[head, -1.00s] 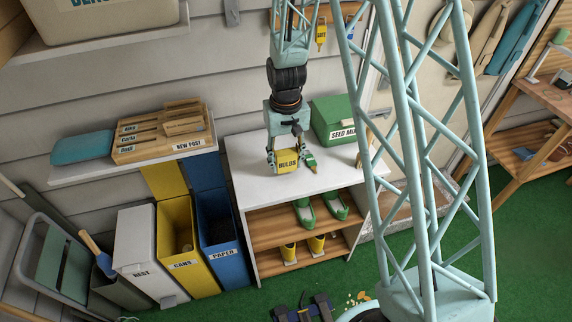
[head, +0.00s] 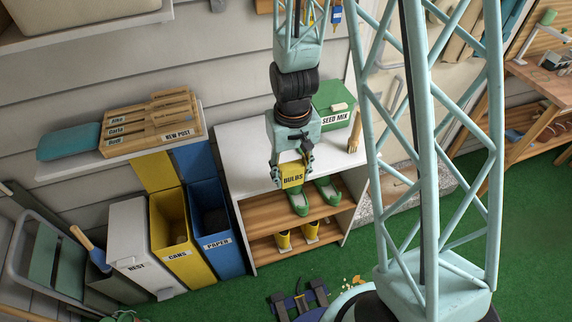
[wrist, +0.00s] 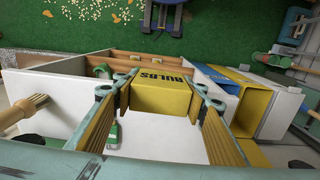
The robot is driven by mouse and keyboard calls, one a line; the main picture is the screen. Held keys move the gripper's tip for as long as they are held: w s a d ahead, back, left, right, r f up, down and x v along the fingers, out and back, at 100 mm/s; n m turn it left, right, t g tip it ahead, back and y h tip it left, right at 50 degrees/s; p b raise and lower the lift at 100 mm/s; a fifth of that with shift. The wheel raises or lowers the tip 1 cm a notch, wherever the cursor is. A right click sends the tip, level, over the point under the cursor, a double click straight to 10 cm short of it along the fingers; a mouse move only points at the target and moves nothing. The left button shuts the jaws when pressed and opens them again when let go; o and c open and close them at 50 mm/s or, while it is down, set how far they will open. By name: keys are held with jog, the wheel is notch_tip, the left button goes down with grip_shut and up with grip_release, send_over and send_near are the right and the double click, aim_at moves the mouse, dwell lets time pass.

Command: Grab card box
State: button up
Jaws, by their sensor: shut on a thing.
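The card box is a small yellow box (head: 292,175) marked BULBS. My gripper (head: 291,168) is shut on it, with a finger on each side. In the head view the box hangs in front of the white shelf top's near edge. In the wrist view the yellow box (wrist: 161,92) sits between the two ribbed fingers (wrist: 160,95), its label facing up in the picture. The box's far side is hidden.
The white-topped shelf (head: 240,150) carries a green SEED MIX box (head: 334,104) and a wooden brush (head: 355,132). Green shoes (head: 328,191) and yellow boots (head: 284,240) stand below. REST, CANS and PAPER bins (head: 222,244) stand left. Green floor lies in front.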

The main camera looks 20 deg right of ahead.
jog(key=shift+s+r, duration=0.1)
jog(key=shift+s, duration=1.2)
